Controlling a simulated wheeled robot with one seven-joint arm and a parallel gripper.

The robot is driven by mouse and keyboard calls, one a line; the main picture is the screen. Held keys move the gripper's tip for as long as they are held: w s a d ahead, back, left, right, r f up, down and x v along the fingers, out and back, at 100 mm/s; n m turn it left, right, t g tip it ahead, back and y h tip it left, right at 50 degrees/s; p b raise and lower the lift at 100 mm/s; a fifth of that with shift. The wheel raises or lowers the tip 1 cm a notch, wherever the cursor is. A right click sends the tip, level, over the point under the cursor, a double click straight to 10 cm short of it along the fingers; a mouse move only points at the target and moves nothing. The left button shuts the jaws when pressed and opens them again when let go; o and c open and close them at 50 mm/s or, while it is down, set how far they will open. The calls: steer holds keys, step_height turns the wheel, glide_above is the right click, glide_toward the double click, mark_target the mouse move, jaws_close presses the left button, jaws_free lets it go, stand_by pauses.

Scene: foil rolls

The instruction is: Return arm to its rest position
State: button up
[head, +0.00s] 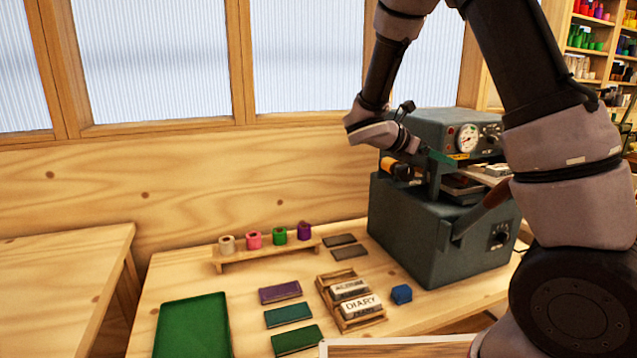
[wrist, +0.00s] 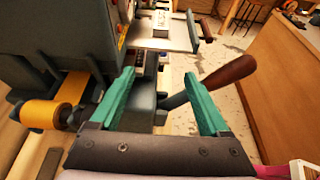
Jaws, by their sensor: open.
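My gripper (head: 440,157) is at the front of the grey press machine (head: 410,225), just below its gauge. In the wrist view my gripper (wrist: 159,75) shows two teal fingers spread apart with nothing held between them. The machine's brown-handled lever (wrist: 230,70) lies beyond the right finger, and I cannot tell whether they touch. A gold foil roll (wrist: 50,115) sits on the machine, left of the fingers; it also shows in the head view (head: 387,164). My arm is stretched out over the table, and part of the machine is hidden behind it.
A wooden rack (head: 265,256) holds several coloured foil rolls. On the table (head: 250,287) lie a green tray (head: 193,325), coloured booklets (head: 288,315), a wooden type box (head: 330,290) and a blue block (head: 402,294). A wall with windows stands behind. The air above the table's left is free.

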steer(key=s+d+r+m+g+y, duration=0.1)
steer(key=s+r+m+g+y, duration=0.1)
steer(key=s+m+y, duration=0.35)
steer(key=s+d+r+m+g+y, duration=0.1)
steer(key=s+r+m+y, duration=0.15)
steer(key=s+m, duration=0.6)
steer(key=s+a+r+m+t+y, duration=0.5)
steer(key=s+a+r+m+y, duration=0.1)
steer(key=m, duration=0.6)
steer(key=s+a+r, duration=0.1)
steer(key=s+r, duration=0.1)
steer(key=s, duration=0.1)
steer(key=shift+s+a+r+t+y, duration=0.2)
steer(key=shift+a+t+y, duration=0.1)
